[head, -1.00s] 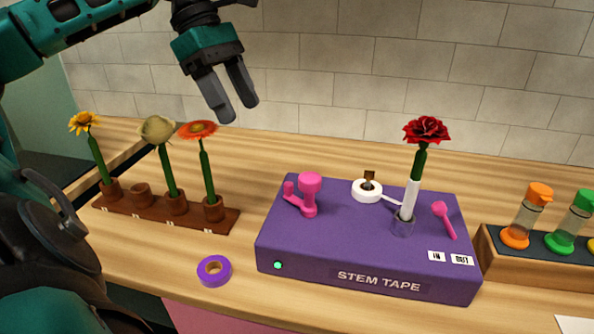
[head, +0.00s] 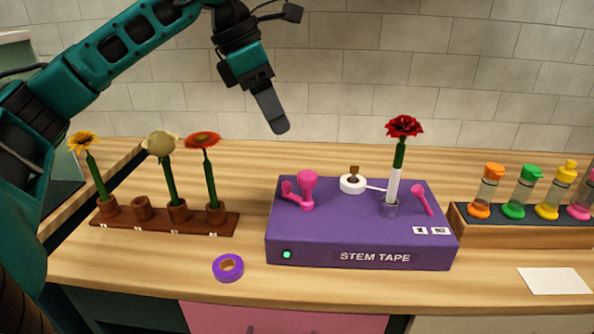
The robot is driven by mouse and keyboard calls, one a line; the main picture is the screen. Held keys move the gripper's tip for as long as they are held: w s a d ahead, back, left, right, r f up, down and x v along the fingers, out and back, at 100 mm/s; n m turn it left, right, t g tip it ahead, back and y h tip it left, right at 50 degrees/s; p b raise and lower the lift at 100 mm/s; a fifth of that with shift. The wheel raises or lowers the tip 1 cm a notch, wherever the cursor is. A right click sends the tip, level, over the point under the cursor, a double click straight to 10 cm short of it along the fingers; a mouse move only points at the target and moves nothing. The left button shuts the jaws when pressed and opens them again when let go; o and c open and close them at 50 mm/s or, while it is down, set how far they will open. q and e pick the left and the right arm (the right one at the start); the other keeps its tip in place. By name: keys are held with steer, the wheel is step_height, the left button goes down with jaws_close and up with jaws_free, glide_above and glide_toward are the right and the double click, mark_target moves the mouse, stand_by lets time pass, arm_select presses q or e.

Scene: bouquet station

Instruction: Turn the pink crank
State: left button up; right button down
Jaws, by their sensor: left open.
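The pink crank (head: 306,190) stands on the left part of the top of the purple stem tape box (head: 350,228). My left gripper (head: 274,122) is open and empty, above and behind the crank and apart from it. Its fingers point down and overlap in this view. A red flower (head: 403,127) stands upright in the box's holder (head: 388,208), its lower stem white. A white tape roll (head: 352,184) sits behind, with a strip leading to the stem. A pink lever (head: 422,199) is at the box's right. My right gripper is not in view.
A brown rack (head: 160,226) with three flowers stands at left. A purple tape ring (head: 228,267) lies before the box. A rack of capped bottles (head: 516,228) and a white card (head: 554,281) are at right. A tiled wall closes the back.

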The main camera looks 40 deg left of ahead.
mark_target(306, 174)
arm_select(q)
steer(key=x, duration=1.2)
steer(key=shift+w+d+f, duration=0.15)
steer(key=shift+w+f, duration=0.1)
steer(key=shift+f, duration=0.05)
steer(key=c, duration=1)
steer(key=shift+c, duration=0.2)
